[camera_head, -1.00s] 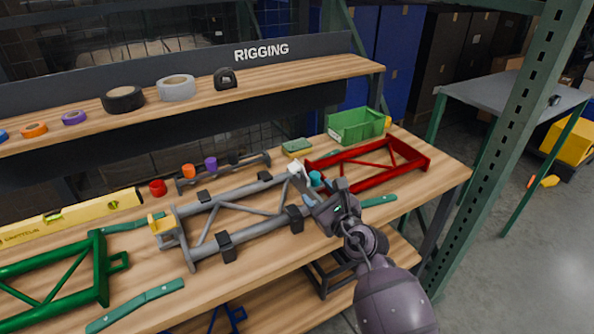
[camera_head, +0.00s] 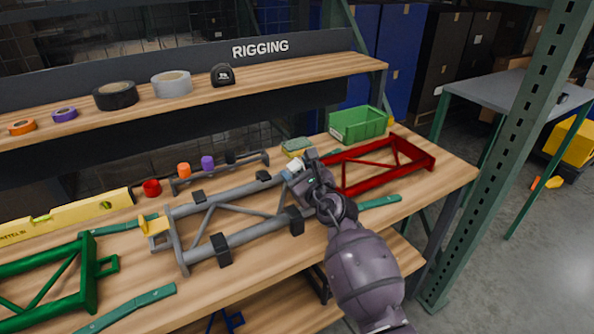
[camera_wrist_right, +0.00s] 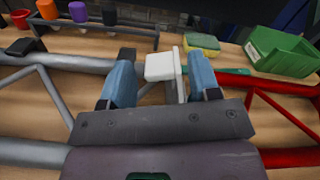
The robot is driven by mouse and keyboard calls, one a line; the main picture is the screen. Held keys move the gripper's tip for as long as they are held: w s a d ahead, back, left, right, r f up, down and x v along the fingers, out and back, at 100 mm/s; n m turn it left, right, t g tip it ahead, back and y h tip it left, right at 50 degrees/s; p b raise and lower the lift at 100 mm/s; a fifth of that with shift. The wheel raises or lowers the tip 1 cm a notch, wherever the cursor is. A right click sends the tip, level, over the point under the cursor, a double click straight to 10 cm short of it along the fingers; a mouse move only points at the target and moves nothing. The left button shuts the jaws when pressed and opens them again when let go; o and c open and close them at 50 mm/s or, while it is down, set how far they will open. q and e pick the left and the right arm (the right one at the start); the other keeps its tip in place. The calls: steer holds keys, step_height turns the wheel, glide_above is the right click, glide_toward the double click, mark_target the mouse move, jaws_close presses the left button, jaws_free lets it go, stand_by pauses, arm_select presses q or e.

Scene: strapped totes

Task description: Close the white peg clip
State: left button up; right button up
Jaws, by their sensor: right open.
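The white peg clip (camera_head: 291,165) is at the right end of the grey truss frame (camera_head: 215,242), partly hidden by my right gripper (camera_head: 299,166) in the head view. In the right wrist view the white clip (camera_wrist_right: 160,67) shows as a white block with an upright plate on its right side. The open right gripper (camera_wrist_right: 162,72) has one blue finger on each side of it, with a gap on the left and a smaller one on the right. A yellow clip (camera_head: 153,226) is at the grey frame's left end. My left gripper is not in view.
A red frame (camera_head: 415,160) lies just right of my gripper, and a green frame (camera_head: 85,285) lies at the left. A sponge (camera_head: 294,146) and a green bin (camera_head: 357,125) stand behind. The shelf (camera_head: 290,73) is above the back of the bench.

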steer(key=shift+w+a, duration=0.1)
steer(key=shift+w, duration=0.1)
steer(key=c, duration=0.8)
steer(key=shift+w+d+r+m+p, duration=0.1)
steer(key=shift+d+r+m+p, duration=0.15)
steer(key=shift+r+m+p, duration=0.5)
steer(key=shift+c, duration=0.2)
steer(key=shift+w+d+f+m+p, duration=0.1)
steer(key=shift+d+f+m+p, duration=0.05)
steer(key=shift+m+p, duration=0.4)
steer(key=m, duration=0.1)
steer(key=d+m+p, duration=0.1)
steer(key=shift+w+m, duration=0.3)
steer(key=shift+w+d+m+p, duration=0.1)
steer(key=shift+d+m+p, duration=0.1)
steer(key=shift+m+p, duration=0.25)
steer(key=shift+d+m, duration=0.1)
steer(key=shift+m, duration=0.35)
steer(key=shift+f, duration=0.1)
